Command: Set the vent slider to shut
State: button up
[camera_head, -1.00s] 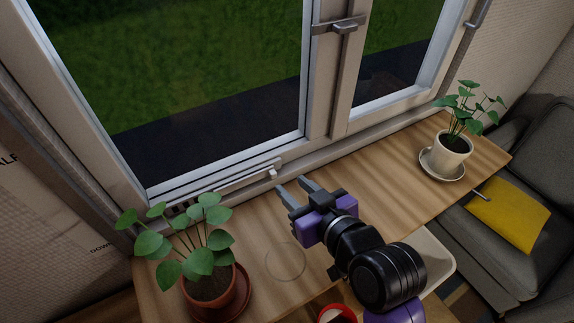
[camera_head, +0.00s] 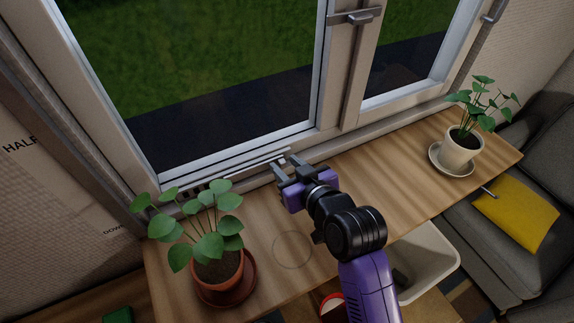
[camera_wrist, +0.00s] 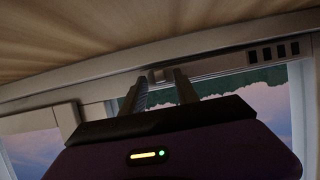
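The vent slider (camera_head: 238,175) is a pale metal strip along the bottom of the window frame. Its small knob (camera_wrist: 157,75) shows in the wrist view between and just beyond my fingertips; I cannot tell whether they touch it. Several dark vent slots (camera_wrist: 273,51) show uncovered at the right of the wrist view; in the head view the slots (camera_head: 190,193) are at the strip's left end, partly behind leaves. My gripper (camera_head: 284,161) is open, its two fingers pointing at the frame at the strip's right end.
A plant in a terracotta pot (camera_head: 217,270) stands on the wooden sill (camera_head: 350,190) left of my arm, its leaves near the slots. A plant in a white pot (camera_head: 460,150) stands far right. The sill between is clear. A white bin (camera_head: 432,250) is below.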

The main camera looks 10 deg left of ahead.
jog(key=shift+c, duration=0.5)
grip_shut()
dwell(0.8)
